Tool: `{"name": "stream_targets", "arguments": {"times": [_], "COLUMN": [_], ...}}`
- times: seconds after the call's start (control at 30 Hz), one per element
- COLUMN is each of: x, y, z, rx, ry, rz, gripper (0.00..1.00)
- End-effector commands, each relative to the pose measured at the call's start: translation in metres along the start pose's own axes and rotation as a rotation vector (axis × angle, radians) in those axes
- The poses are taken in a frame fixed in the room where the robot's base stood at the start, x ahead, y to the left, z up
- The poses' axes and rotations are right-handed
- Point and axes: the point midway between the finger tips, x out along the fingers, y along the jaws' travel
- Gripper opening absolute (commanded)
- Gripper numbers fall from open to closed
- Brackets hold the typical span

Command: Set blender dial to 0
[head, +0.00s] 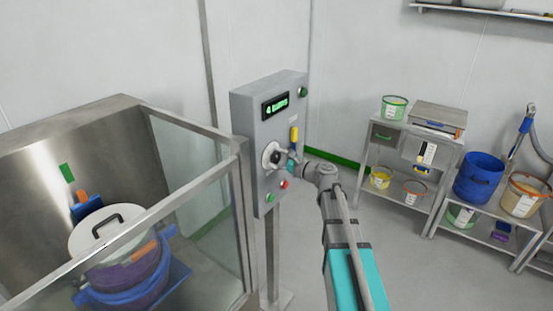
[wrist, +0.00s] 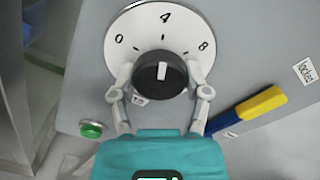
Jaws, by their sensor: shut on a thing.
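The blender dial is a black knob (wrist: 160,74) on a round white plate (wrist: 160,22) marked 0, 4 and 8; the plate also shows in the head view (head: 267,153). The knob's white pointer line points up, at the 4. The grey control box (head: 252,117) carries a display (head: 275,105) with green text that starts with 4. My gripper (wrist: 161,80) has one finger on each side of the knob and is shut on it. In the head view my gripper (head: 290,163) reaches the box front from the right and partly hides the dial.
A yellow-and-blue handle (wrist: 258,104) sits close to the right finger, near a "locked" label (wrist: 305,71). A green button (wrist: 91,129) is at lower left. A glass-panelled enclosure (head: 190,160) stands left of the box. Shelving with tubs (head: 395,107) stands right, with open floor between.

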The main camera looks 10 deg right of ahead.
Motion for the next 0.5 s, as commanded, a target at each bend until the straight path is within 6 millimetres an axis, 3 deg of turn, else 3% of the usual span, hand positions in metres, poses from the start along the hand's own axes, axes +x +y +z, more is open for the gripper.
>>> {"name": "stream_targets", "arguments": {"times": [0.5], "x": [0.0007], "y": [-0.0015], "z": [0.0001], "rx": [-0.206], "ry": [-0.001], "rz": [-0.002], "gripper": [0.14]}}
